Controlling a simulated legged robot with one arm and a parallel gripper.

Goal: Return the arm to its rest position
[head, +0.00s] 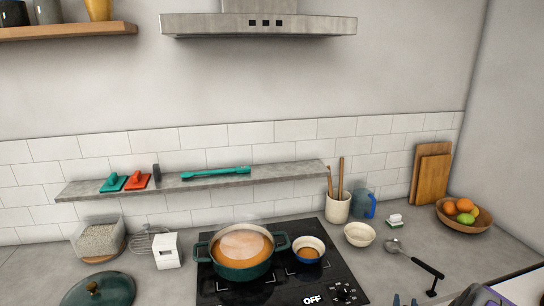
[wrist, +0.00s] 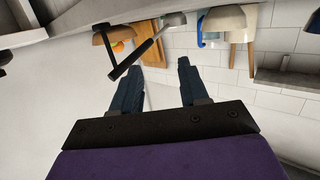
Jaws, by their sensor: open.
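My gripper (wrist: 158,75) shows in the wrist view with its two dark blue fingers spread apart and nothing visible between them. In the head view only a small part of my gripper (head: 405,301) shows at the bottom edge, low on the right, and part of my arm shows beside it. The wrist view is upside down. A ladle (wrist: 148,47) with a black handle appears beyond the fingertips there, apart from them as far as I can tell. In the head view the ladle (head: 416,260) lies on the right of the counter.
A cream bowl (head: 359,234), a utensil crock (head: 338,207) and a fruit bowl (head: 479,221) stand behind.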

